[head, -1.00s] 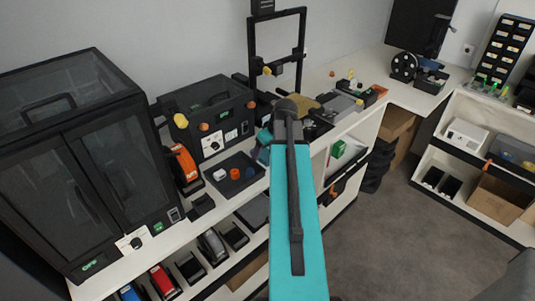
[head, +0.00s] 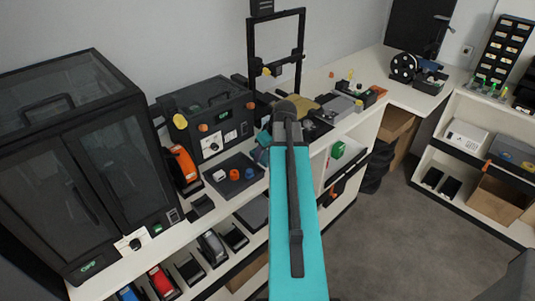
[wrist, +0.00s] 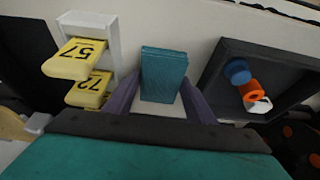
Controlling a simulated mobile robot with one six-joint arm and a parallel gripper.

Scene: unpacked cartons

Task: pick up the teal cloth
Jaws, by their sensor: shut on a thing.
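The teal cloth (wrist: 163,72) looks like a compact folded block in the wrist view. It sits between the two purple fingers of my gripper (wrist: 160,92), which is shut on it. In the head view, a small teal patch that looks like the cloth (head: 263,137) shows just left of my arm's far end. My arm hides most of the gripper there. I cannot tell whether the cloth touches the white surface below it.
A dark tray (head: 252,166) with small white, orange and blue pieces lies just left of the arm. Yellow numbered tags (wrist: 78,60) in a white holder stand left of the cloth in the wrist view. A black printer-like frame (head: 301,50) rises behind. The grey floor (head: 385,240) is clear.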

